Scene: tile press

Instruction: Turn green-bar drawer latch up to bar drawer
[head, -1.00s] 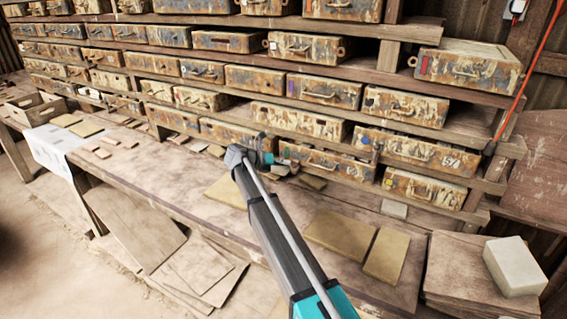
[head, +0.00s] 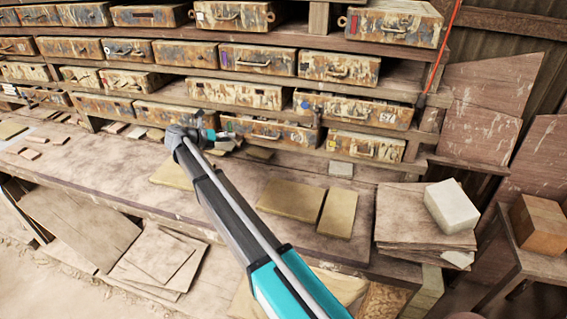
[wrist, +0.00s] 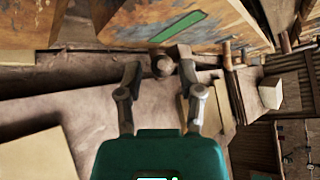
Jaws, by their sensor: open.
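In the wrist view, a rusty, paint-worn drawer front (wrist: 125,22) carries a long green bar (wrist: 178,27). Just below the bar is a dark rounded knob with a short arm, which looks like the latch (wrist: 163,66). My gripper (wrist: 159,76) is open, with one finger on each side of the knob. I cannot tell whether either finger touches it. In the head view, my gripper (head: 212,136) is small and close to the lowest row of drawers, at the left end of a rusty drawer (head: 265,131). The green bar and latch are not clear there.
Shelves hold several rows of similar worn drawers. Below them is a wooden bench (head: 110,165) with flat tan tiles (head: 291,199) lying on it. A pale block (head: 451,206) sits on stacked boards at the right. An orange-brown block (head: 540,224) stands farther right.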

